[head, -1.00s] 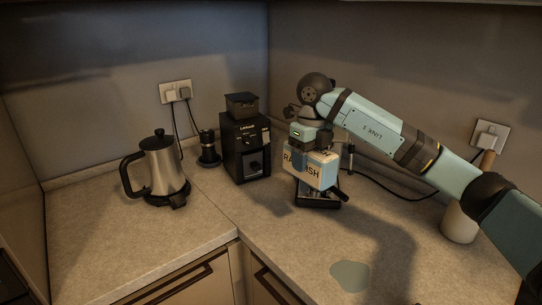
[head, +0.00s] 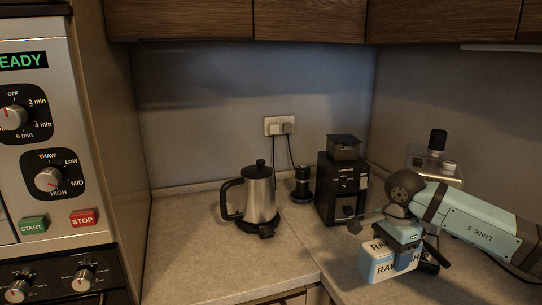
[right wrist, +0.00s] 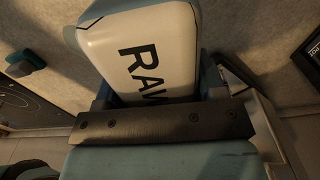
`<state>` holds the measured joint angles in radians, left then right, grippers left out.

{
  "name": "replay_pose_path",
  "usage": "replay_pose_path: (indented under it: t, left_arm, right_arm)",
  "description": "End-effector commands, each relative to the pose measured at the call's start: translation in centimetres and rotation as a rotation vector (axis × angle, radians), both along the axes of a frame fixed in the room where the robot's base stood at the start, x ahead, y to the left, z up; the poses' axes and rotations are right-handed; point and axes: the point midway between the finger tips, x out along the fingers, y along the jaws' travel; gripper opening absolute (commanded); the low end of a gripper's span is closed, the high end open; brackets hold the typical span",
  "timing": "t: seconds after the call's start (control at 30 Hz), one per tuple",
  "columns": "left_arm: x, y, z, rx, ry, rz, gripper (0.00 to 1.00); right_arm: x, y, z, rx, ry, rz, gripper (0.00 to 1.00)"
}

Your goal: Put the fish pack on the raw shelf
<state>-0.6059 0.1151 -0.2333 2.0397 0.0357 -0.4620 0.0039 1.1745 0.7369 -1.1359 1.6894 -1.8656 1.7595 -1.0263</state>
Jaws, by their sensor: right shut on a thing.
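The fish pack (head: 376,262) is a white and light-blue box with dark "RAW" lettering, the rest of its print partly covered. My right gripper (head: 406,254) is shut on it and holds it over the right-hand counter, in front of the coffee machine. In the right wrist view the pack (right wrist: 150,50) sits between the fingers, with "RAW" facing the camera. The raw shelf is not in view. My left gripper is not in view.
A steel kettle (head: 259,193) stands on the counter (head: 200,245), with a black grinder (head: 341,187) and a coffee machine (head: 436,163) to its right. A panel with dials (head: 50,130) stands at left. The counter left of the kettle is clear.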

Motion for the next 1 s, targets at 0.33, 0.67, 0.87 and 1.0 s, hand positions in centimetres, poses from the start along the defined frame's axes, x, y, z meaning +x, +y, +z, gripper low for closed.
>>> replay_pose_path:
  t: [0.33,0.67,0.87,1.0]
  left_arm:
    - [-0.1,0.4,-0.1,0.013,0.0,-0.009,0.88]
    - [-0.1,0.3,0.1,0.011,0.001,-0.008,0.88]
    - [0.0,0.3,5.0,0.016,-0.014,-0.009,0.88]
    - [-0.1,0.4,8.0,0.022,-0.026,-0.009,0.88]
  right_arm:
    - [-1.9,1.6,-4.2,-0.003,0.014,0.729,0.3]
    - [-3.7,2.8,-7.2,0.005,0.022,1.276,0.3]
    - [-6.6,3.1,-3.5,0.013,0.028,1.27,0.3]
    - [-8.8,3.2,-1.1,0.017,0.03,1.273,0.3]
